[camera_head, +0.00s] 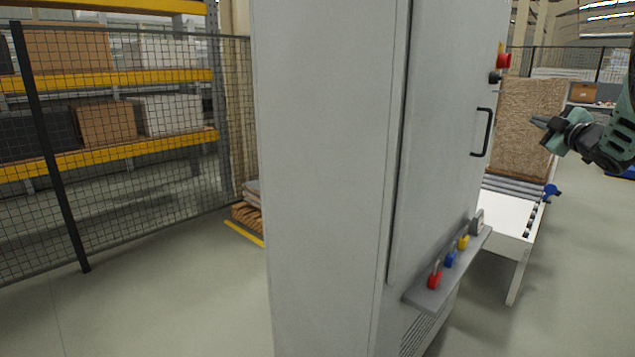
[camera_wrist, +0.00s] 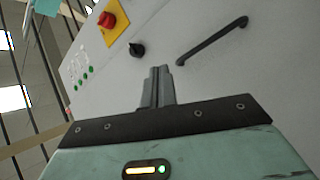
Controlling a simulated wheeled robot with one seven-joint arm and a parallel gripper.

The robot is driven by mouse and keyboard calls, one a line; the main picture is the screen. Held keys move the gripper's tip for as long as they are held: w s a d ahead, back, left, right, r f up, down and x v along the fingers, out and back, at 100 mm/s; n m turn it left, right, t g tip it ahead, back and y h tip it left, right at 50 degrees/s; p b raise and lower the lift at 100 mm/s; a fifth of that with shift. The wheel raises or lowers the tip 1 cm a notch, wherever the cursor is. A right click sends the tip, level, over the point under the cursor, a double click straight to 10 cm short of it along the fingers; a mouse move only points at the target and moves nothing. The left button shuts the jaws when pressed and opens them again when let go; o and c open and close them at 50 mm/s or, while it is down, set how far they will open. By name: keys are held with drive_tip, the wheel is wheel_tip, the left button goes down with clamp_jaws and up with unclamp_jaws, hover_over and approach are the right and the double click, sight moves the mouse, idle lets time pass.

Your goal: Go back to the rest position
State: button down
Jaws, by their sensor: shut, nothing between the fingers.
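My gripper (camera_head: 541,123) is at the right of the head view, in the air to the right of the grey cabinet (camera_head: 330,150), with its fingers pointing left. In the wrist view my gripper (camera_wrist: 159,72) has its two fingers together with nothing between them. Beyond the fingers the cabinet front (camera_wrist: 225,75) shows a red emergency button (camera_wrist: 106,20) on a yellow plate, a black rotary knob (camera_wrist: 137,50), a dark handle (camera_wrist: 212,41) and several green lights. I cannot tell exactly how far the fingertips are from the cabinet.
A shelf (camera_head: 447,272) on the cabinet carries red (camera_head: 434,276), blue (camera_head: 450,259) and yellow (camera_head: 463,243) padlocks and a grey item. A white roller table (camera_head: 505,215) and a chipboard panel (camera_head: 525,115) stand behind. Mesh fence (camera_head: 130,200) and racks are left. Floor is clear front left.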

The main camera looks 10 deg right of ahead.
drive_tip(key=s+a+f+m+g+h, duration=0.1)
drive_tip(key=s+a+f+m+g, duration=0.3)
drive_tip(key=a, duration=0.3)
drive_tip(key=s+a+f+m+g+h, duration=0.1)
drive_tip(key=s+a+f+m+g, duration=0.15)
drive_tip(key=a+f, duration=0.35)
drive_tip(key=s+a+f+m+g, duration=0.2)
drive_tip(key=a+f+m, duration=0.2)
drive_tip(key=a, duration=0.4)
drive_tip(key=s+a+f+m+g+y, duration=0.1)
drive_tip(key=s+a+f+g, duration=0.35)
drive_tip(key=s+a, duration=0.55)
drive_tip(key=s+a+f+m+g+y, duration=0.1)
drive_tip(key=s+a+f+g, duration=0.5)
drive_tip(key=s, duration=0.7)
drive_tip(key=s+a+r+n+p, duration=0.4)
drive_tip(key=s+a+r, duration=0.2)
drive_tip(key=a, duration=0.3)
drive_tip(key=s+a+r+n+y+p, duration=0.1)
drive_tip(key=s+a+r+n+p, duration=0.3)
drive_tip(key=s+a, duration=0.3)
drive_tip(key=a+r+p, duration=0.1)
drive_tip(key=a, duration=0.2)
drive_tip(key=shift+s+r, duration=0.25)
drive_tip(key=shift+r, duration=0.15)
